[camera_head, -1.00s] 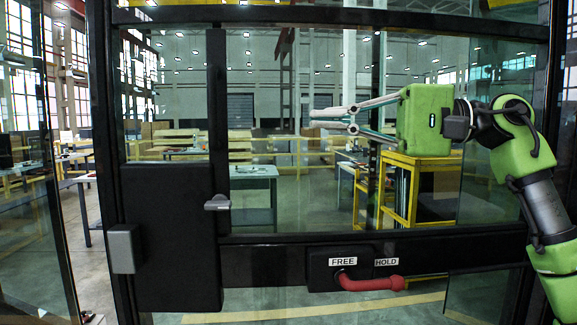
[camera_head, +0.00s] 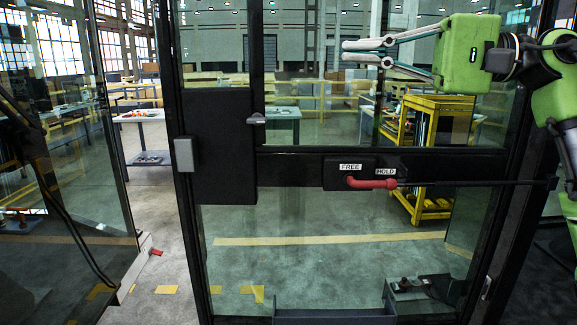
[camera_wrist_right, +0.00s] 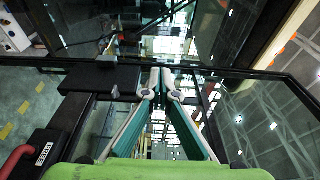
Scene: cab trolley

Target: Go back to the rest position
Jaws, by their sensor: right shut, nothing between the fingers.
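My right gripper (camera_head: 366,52) is at the upper right of the head view, pointing left in front of the glass door. Its fingers are together and hold nothing. In the right wrist view my right gripper (camera_wrist_right: 160,76) also shows with its fingertips together and nothing between them. My green gripper body and arm reach in from the right edge. The red handle (camera_head: 371,183) is below the gripper, apart from it, and points right toward the HOLD label (camera_head: 385,170). My left gripper is not in view.
The framed glass door (camera_head: 330,240) fills the middle. It carries a black lock box (camera_head: 215,145) and a small grey latch (camera_head: 256,119). Left of it is a gap onto the concrete floor (camera_head: 150,220). A yellow rack (camera_head: 438,120) and tables (camera_head: 145,117) stand beyond the glass.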

